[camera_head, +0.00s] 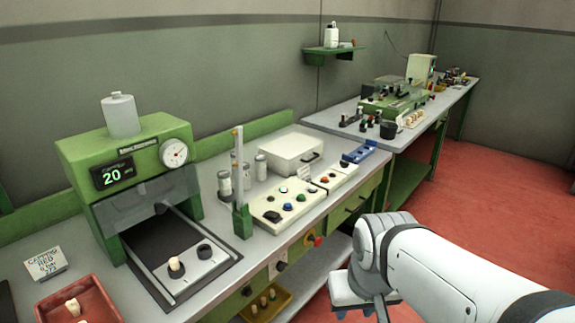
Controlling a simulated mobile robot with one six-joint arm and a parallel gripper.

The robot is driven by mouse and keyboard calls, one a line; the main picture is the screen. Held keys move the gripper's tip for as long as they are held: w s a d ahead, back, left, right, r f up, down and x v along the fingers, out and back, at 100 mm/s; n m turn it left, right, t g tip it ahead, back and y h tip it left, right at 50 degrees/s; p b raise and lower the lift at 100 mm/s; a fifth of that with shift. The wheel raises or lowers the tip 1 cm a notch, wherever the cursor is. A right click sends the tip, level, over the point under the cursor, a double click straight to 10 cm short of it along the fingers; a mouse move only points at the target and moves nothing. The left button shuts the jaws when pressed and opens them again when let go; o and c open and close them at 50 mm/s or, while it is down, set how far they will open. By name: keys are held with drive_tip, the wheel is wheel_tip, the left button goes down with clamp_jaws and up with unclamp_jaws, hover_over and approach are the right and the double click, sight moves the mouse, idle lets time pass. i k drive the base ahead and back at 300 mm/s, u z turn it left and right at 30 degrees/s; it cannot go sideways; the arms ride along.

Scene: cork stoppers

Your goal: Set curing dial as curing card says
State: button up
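A small white card (45,263) with dark lettering stands on the bench at the far left; its small text is hard to read. A green machine (125,152) stands behind it, with a lit display (112,174) reading 20 and a round white gauge (174,153). Dark knobs show on the bench front, one (281,265) below the button panel and another (247,291) to its left. I cannot tell which part is the curing dial. My gripper (355,314) hangs at the bottom edge, right of the bench front, apart from the knobs. Its fingertips are mostly cut off.
A red tray (52,300) with a cork stopper is at the lower left. Red floor (480,230) is open at right.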

sight(344, 164)
drive_tip(key=u, duration=0.1)
drive_tip(key=k, duration=0.4)
drive_tip(key=z, duration=0.45)
drive_tip(key=i, duration=1.65)
drive_tip(key=u, duration=0.6)
